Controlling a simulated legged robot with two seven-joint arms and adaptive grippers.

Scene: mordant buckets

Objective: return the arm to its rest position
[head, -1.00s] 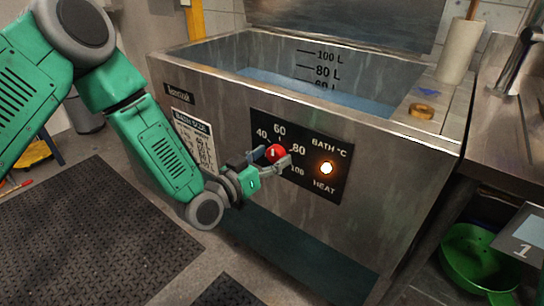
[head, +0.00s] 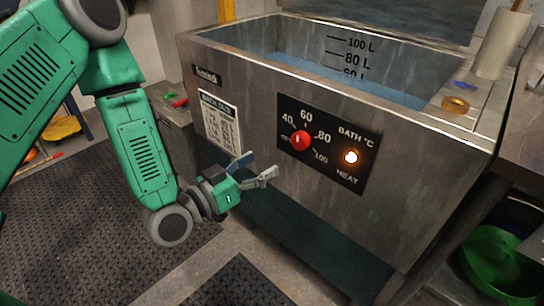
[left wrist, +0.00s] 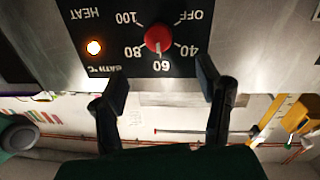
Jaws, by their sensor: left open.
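My left arm comes in from the left in the head view, and its gripper (head: 257,170) is open and empty. It is below and left of the red knob (head: 300,140), apart from it. The knob sits on the black dial panel (head: 346,175) on the front of the steel bath. In the left wrist view the panel appears upside down; the red knob (left wrist: 158,38) lies beyond the open fingers (left wrist: 162,85), and its white mark points towards 60. The heat lamp (head: 351,157) glows. My right gripper is not in view.
The steel bath (head: 430,215) holds bluish liquid (head: 345,82). A brass-coloured ring (head: 455,105) and a paper roll (head: 502,42) are at its right end. A green basin (head: 497,262) is low at right. A dark mat (head: 80,230) covers floor at left.

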